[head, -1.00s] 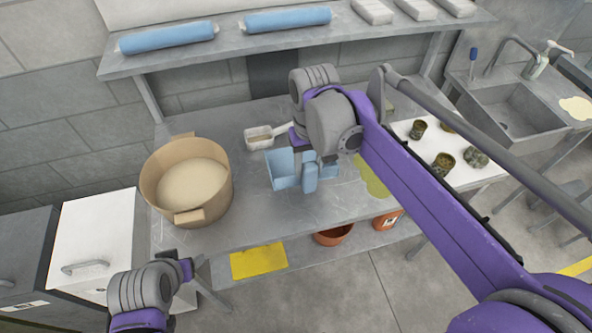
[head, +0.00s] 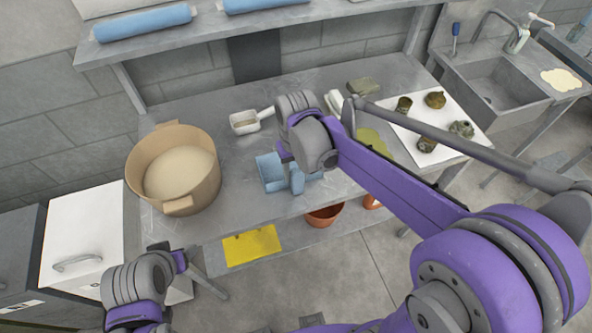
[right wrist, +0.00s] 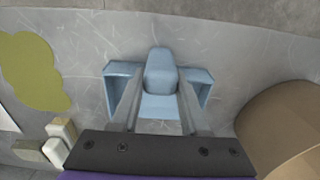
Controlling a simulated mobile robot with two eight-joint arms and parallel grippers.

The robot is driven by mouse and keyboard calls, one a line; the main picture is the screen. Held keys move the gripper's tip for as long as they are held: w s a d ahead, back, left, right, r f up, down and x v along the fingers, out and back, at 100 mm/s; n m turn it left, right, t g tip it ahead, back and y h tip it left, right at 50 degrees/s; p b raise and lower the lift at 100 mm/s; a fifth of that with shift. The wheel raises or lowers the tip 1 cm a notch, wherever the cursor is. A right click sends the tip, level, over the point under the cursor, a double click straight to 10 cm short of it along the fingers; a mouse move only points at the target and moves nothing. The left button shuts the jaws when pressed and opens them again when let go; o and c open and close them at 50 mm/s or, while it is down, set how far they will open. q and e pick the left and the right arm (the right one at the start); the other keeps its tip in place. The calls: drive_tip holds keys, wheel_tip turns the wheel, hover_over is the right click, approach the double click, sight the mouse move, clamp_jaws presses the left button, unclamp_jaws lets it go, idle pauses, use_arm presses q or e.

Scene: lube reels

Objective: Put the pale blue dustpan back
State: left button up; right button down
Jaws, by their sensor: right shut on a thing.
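The pale blue dustpan (head: 269,170) is at the front part of the grey worktable, below my right gripper (head: 287,158). In the right wrist view the dustpan (right wrist: 158,106) lies between the two fingers of my right gripper (right wrist: 158,85), with its rounded handle (right wrist: 161,68) pointing away. The right gripper is shut on it; the exact contact is partly hidden. I cannot tell whether the dustpan touches the table. My left arm shows at the lower left in the head view, with its gripper (head: 182,262) mostly hidden.
A large tan tub (head: 135,177) stands on the left of the table. A white scoop (head: 245,122) lies behind the dustpan. An olive patch (head: 372,140) and a white board with several small pots (head: 404,104) are to the right. A yellow sheet (head: 250,247) is below the front edge.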

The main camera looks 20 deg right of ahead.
drive_tip(key=shift+f, duration=0.1)
drive_tip(key=c, duration=0.8)
unclamp_jaws()
drive_tip(key=shift+f, duration=0.1)
drive_tip(key=shift+c, duration=0.2)
drive_tip(key=o, duration=0.4)
drive_tip(key=shift+r, duration=0.35)
wheel_tip(320, 180, up, 12)
drive_tip(key=f, duration=0.1)
drive_tip(key=s+d+f+t, duration=0.1)
drive_tip(key=s+f+t, duration=0.1)
drive_tip(key=s+f, duration=0.1)
drive_tip(key=s+d+f+t, duration=0.2)
drive_tip(key=s+f, duration=0.1)
drive_tip(key=s, duration=0.2)
drive_tip(key=s+d+f+t, duration=0.1)
drive_tip(key=s+f+t, duration=0.1)
drive_tip(key=s+f, duration=0.1)
drive_tip(key=shift+s+d+f+p, duration=0.15)
drive_tip(key=shift+s+p, duration=0.05)
drive_tip(key=shift+s, duration=0.2)
drive_tip(key=shift+s+d+f+p, duration=0.1)
drive_tip(key=shift+s+d+p, duration=0.1)
drive_tip(key=shift+s, duration=0.15)
